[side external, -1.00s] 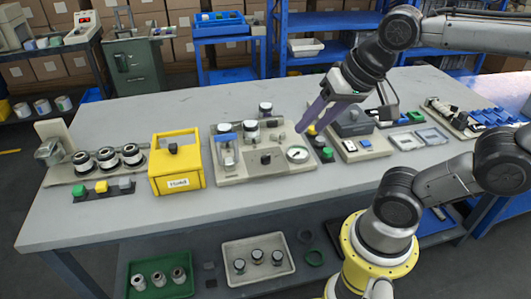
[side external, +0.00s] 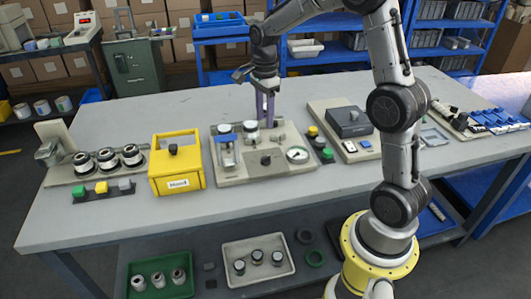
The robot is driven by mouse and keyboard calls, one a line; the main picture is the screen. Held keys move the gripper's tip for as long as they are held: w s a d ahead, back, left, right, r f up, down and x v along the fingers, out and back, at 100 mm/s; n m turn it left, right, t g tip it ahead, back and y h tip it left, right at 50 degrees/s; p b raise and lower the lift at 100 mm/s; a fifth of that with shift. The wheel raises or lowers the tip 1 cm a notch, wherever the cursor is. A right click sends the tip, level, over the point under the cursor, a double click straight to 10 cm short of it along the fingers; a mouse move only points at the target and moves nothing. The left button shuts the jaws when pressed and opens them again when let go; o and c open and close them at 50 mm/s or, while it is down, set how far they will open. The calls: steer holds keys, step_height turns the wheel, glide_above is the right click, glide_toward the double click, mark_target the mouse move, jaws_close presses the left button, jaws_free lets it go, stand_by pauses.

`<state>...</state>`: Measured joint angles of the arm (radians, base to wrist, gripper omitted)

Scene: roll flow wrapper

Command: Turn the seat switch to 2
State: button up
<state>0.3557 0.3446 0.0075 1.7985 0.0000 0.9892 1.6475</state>
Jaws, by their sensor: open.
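A grey station (side external: 222,178) in the middle of the table carries a small black knob (side external: 266,160) on a dark square plate, which looks like a switch. Its number marks are too small to read, so I cannot tell its setting or whether it is the seat switch.
A blue-topped fixture (side external: 226,150) stands at the station's left. A yellow box (side external: 177,171) is further left. A strip with yellow, green and dark buttons (side external: 321,144) lies right of the station, beside a grey unit with a dark box (side external: 348,122). The table front is bare.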

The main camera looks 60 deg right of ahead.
mark_target(265, 156)
step_height(265, 156, down, 14)
steer(key=shift+r, duration=0.1)
stand_by(0.5)
jaws_close()
